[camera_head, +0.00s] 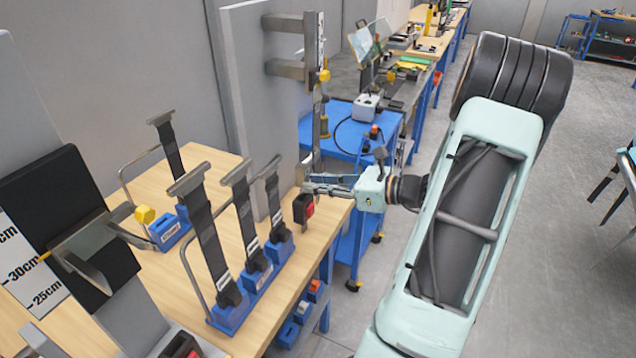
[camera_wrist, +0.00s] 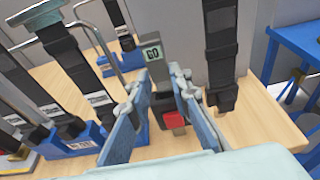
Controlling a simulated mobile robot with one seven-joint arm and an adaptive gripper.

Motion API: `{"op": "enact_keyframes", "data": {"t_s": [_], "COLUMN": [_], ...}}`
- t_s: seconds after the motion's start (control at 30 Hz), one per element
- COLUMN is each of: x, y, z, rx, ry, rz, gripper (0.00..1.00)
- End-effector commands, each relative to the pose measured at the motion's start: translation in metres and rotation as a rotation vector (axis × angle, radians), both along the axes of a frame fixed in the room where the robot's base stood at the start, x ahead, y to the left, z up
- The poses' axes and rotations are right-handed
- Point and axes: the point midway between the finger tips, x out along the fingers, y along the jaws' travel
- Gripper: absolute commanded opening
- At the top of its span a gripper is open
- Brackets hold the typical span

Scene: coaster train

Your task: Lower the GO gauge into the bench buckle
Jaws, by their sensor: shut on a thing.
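In the head view my gripper (camera_head: 307,188) is at the bench's right edge, just above the bench buckle (camera_head: 304,208). The buckle is black with a red button; its red part also shows in the wrist view (camera_wrist: 174,121), low between the fingers. I cannot tell whether the gauge's lower end is touching the buckle or inside it.
A dark strap (camera_wrist: 221,45) hangs close to the right finger. Blue bases with upright straps (camera_head: 247,215) stand left on the wooden bench (camera_head: 280,318). A grey panel (camera_head: 248,110) rises behind. A blue cart (camera_head: 345,140) stands beyond the bench.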

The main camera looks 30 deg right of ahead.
Motion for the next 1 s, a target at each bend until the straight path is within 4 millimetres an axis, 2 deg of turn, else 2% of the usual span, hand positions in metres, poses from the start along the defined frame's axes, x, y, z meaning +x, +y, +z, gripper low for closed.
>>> {"op": "enact_keyframes", "data": {"t_s": [1.0], "x": [0.0], "y": [0.0], "z": [-0.022], "rx": [0.0], "ry": [-0.002], "rz": [0.0], "gripper": [0.0]}}
